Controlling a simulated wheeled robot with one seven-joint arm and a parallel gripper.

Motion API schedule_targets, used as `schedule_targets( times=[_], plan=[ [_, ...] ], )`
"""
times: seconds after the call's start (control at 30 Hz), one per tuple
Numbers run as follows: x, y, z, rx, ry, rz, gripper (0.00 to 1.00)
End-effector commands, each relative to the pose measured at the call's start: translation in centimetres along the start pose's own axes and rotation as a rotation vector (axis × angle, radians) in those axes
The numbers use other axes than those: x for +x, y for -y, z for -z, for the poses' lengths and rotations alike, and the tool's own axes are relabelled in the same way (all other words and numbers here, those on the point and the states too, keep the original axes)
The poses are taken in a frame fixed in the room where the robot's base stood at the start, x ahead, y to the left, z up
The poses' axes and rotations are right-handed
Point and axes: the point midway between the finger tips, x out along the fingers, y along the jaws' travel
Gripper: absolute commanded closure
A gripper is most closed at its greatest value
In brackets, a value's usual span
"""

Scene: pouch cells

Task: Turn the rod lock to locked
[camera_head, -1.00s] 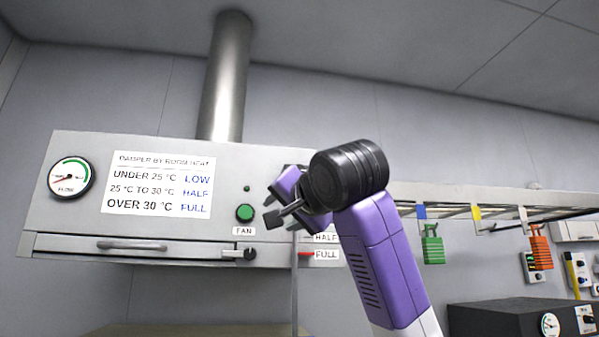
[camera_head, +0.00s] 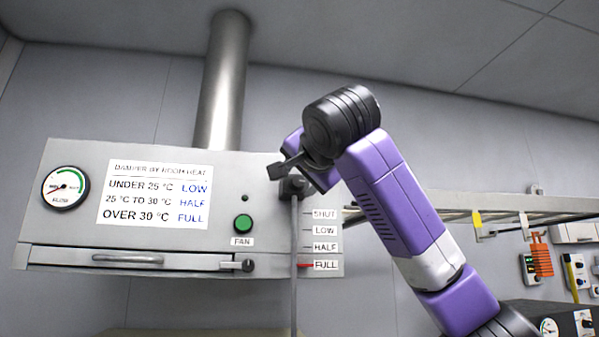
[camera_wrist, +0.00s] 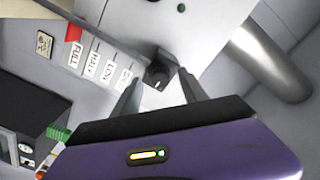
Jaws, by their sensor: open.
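In the wrist view the knob (camera_wrist: 157,76) sits between and just beyond my two finger tips. My gripper (camera_head: 284,171) is open and empty, its dark fingers close to the knob. I cannot tell whether they touch it. A red pointer (camera_head: 304,266) on the rod is at FULL on the SHUT, LOW, HALF, FULL scale. The lock's setting cannot be read.
The hood front carries a flow gauge (camera_head: 65,188), a damper notice (camera_head: 154,194), a green fan button (camera_head: 243,223) and a lower panel with a handle (camera_head: 127,258) and small latch.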

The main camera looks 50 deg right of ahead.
Motion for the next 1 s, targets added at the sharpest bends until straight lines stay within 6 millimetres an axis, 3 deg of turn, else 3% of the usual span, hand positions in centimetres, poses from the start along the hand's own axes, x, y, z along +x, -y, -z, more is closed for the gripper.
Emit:
schedule_targets(
  times=[0.37, 0.4, 0.67, 1.0],
  plan=[
    [0.94, -0.04, -0.06, 0.000, 0.001, 0.001, 0.49],
    [0.93, -0.04, -0.06, 0.000, 0.001, 0.001, 0.51],
    [0.91, -0.04, -0.05, 0.000, 0.000, 0.000, 1.00],
    [0.89, -0.12, -0.29, -0.028, 0.004, 0.001, 1.00]
  ],
)
